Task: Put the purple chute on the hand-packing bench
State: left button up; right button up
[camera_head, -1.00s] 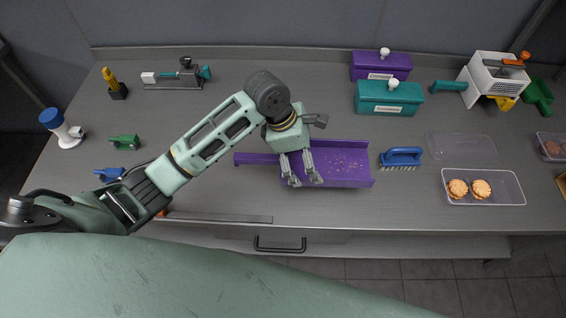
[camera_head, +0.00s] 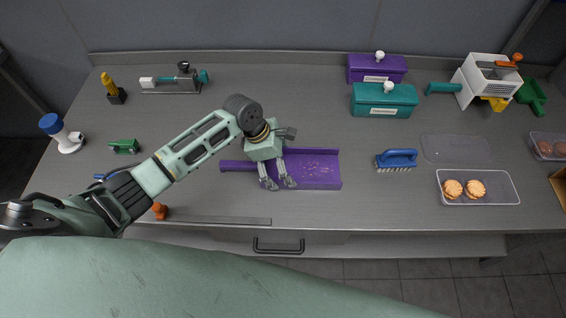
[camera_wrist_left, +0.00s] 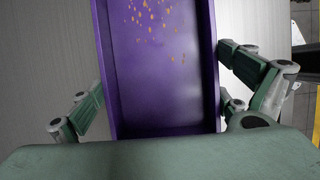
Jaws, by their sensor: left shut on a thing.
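The purple chute (camera_head: 322,178) is a shallow tray with a narrow end pointing left and orange-brown crumbs in its wide part. It is level over the front middle of the grey hand-packing bench (camera_head: 330,212); I cannot tell whether it touches the top or is held just above. My left gripper (camera_head: 279,184) is shut on the chute near its middle, pointing down. In the left wrist view the chute (camera_wrist_left: 160,90) runs between the fingers, crumbs at the top. The finger contact is partly hidden. My right gripper is not in view.
A blue brush (camera_head: 397,157) lies right of the chute. Behind are a teal box (camera_head: 384,101) and a purple box (camera_head: 376,69). A clear tray with biscuits (camera_head: 500,190) is at the right. A flat metal strip (camera_head: 225,221) lies along the front edge. The bench centre behind the chute is clear.

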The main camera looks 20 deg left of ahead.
aim_at(268, 169)
pick_arm(q)
jog(key=o, duration=0.9)
jog(key=shift+f, duration=0.1)
jog(key=shift+c, duration=0.2)
jog(key=shift+r, duration=0.2)
jog(key=v, duration=1.2)
jog(key=shift+b, duration=0.3)
jog(key=shift+s+f, duration=0.1)
